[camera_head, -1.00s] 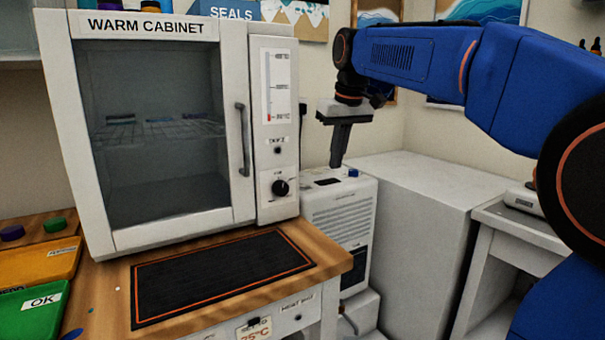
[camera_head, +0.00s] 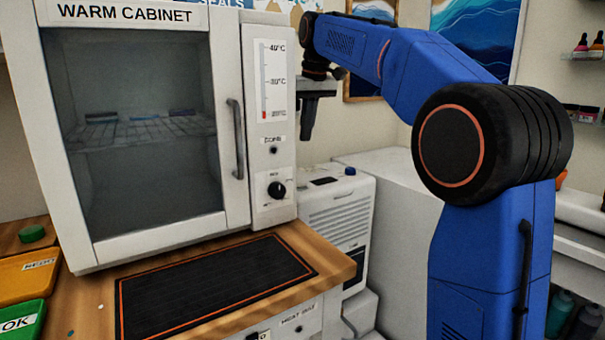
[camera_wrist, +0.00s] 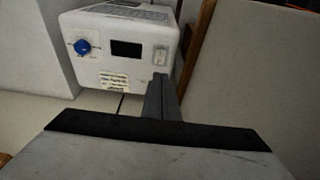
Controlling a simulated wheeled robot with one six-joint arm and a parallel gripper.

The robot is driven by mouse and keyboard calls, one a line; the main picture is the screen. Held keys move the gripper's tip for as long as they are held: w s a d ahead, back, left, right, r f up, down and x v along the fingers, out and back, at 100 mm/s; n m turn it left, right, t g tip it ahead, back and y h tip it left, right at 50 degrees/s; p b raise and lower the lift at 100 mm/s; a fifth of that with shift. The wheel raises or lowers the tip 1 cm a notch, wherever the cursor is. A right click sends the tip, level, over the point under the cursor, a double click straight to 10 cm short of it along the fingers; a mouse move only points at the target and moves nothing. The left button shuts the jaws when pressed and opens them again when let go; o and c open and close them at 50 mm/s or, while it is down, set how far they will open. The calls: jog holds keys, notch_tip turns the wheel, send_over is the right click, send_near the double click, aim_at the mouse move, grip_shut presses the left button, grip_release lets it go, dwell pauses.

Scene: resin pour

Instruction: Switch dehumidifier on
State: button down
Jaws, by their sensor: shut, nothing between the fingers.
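The dehumidifier (camera_head: 340,222) is a white box with a grilled front, standing behind the wooden bench, right of the warm cabinet. Its top carries a blue knob (camera_head: 350,171) and a dark display (camera_head: 323,181). The wrist view shows its panel with the blue knob (camera_wrist: 82,47), a black, unlit display (camera_wrist: 126,49), and a small pale switch (camera_wrist: 160,56) at the right. The switch's position is too small to read. My gripper (camera_head: 306,138) is shut and empty, above the dehumidifier's left side and apart from it. In the wrist view the fingertips (camera_wrist: 160,80) appear just below the switch.
The warm cabinet (camera_head: 145,140) with its handle (camera_head: 236,140) stands close left of my gripper. The bench holds a black mat (camera_head: 215,285), an orange tray (camera_head: 25,272) and a green tray (camera_head: 20,320). A large white block (camera_head: 395,185) stands right of the dehumidifier.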

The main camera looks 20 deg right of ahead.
send_over(299, 184)
jog(key=s, duration=0.2)
jog(key=f, duration=1.2)
jog(key=shift+s+d+f, duration=0.15)
jog(key=shift+s+d, duration=0.05)
jog(key=shift+d, duration=0.05)
jog(key=shift+f, duration=0.7)
jog(key=shift+s+f, duration=0.15)
jog(key=shift+f, duration=0.15)
jog(key=shift+r, duration=0.1)
jog(key=shift+w+a+r, duration=0.15)
jog(key=shift+w+r, duration=0.1)
jog(key=shift+w, duration=0.45)
